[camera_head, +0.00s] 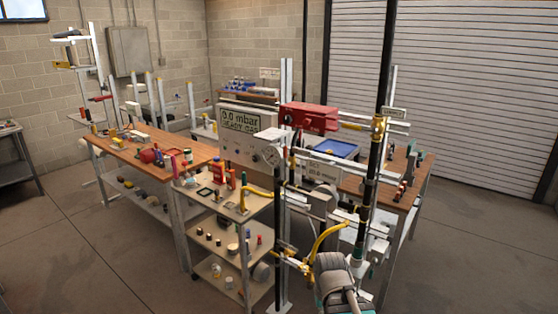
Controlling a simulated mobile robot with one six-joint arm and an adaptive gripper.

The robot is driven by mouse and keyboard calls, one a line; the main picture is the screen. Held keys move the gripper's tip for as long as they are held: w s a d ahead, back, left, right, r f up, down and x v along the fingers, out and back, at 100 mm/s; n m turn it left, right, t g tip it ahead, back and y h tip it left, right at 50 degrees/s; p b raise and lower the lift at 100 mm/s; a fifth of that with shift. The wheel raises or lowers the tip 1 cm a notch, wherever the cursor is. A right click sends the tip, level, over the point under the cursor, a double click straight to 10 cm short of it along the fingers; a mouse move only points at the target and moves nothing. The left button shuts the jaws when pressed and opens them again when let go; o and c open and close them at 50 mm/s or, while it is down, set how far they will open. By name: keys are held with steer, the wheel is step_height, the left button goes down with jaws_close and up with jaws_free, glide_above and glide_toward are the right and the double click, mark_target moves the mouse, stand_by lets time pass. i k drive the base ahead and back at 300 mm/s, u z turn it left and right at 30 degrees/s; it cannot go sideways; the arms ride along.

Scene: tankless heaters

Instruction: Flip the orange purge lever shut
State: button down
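An upright pipe rig stands right of centre, with a brass-coloured fitting (379,127) near its top on a black vertical pipe (374,165). A short yellow-orange piece (354,126) sticks out left of this fitting; I cannot tell whether it is the purge lever or how it is turned. Curved yellow hoses (325,240) and brass fittings (292,262) sit lower on the rig. My grey and teal arm (334,280) shows at the bottom, in front of the rig. Its fingers cannot be made out, nor whether they touch anything.
A display panel (242,122) reading about 0.0 mbar and a red box (309,117) are at the rig. A wooden bench (150,140) with small parts is at left, a shelf cart (222,226) in front. Floor is clear at front left (90,270).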

mark_target(287, 164)
steer(key=k, duration=0.7)
steer(key=u, duration=0.5)
steer(key=i, duration=2)
steer(key=z, duration=0.65)
